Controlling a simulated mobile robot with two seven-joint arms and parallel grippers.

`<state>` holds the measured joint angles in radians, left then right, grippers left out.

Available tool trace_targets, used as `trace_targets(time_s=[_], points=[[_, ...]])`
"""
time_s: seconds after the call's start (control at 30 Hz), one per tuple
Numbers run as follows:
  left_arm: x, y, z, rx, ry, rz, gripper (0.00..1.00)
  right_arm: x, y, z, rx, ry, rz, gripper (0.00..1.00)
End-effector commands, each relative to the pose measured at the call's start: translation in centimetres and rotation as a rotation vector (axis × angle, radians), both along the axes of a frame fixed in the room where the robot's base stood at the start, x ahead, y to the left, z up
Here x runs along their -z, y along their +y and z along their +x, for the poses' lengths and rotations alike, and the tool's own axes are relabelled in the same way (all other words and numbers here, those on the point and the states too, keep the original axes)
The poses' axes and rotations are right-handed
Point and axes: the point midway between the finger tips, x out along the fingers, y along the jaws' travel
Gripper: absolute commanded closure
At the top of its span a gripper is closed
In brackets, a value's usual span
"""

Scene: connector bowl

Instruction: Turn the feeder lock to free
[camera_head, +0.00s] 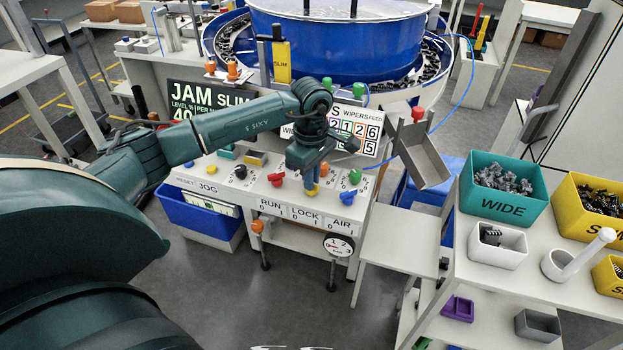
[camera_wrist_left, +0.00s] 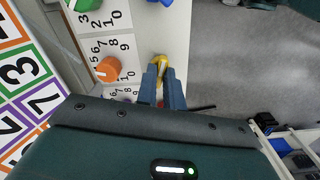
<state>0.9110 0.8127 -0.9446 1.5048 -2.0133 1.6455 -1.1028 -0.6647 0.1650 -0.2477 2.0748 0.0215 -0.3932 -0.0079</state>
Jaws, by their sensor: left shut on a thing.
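The control panel (camera_head: 222,186) stands in front of the blue bowl feeder, with RUN, LOCK and AIR labels on its front edge. The yellow lock knob (camera_head: 311,190) sits above the LOCK label (camera_head: 305,216). My left gripper (camera_head: 310,178) reaches down onto it and partly hides it in the head view. In the left wrist view the yellow knob (camera_wrist_left: 161,65) shows between the two fingertips (camera_wrist_left: 161,75), and the gripper is shut on it. The knob's exact setting cannot be read.
A red knob (camera_head: 276,180) is left of the yellow one and a blue knob (camera_head: 348,197) right of it. Orange (camera_head: 322,170) and green (camera_head: 355,176) dials sit just behind. A metal chute (camera_head: 421,155) and a teal WIDE bin (camera_head: 503,192) stand to the right.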

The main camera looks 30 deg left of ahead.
Motion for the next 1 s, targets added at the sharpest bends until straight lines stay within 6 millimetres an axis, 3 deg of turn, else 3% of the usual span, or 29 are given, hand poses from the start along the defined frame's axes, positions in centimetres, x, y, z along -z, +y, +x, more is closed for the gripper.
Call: trace_targets(time_s=[1.0], points=[[-0.06, 0.05, 0.02, -0.919, -0.001, 0.000, 1.00, 0.73, 0.52, -0.24, -0.025, -0.018, 0.006, 0.48]])
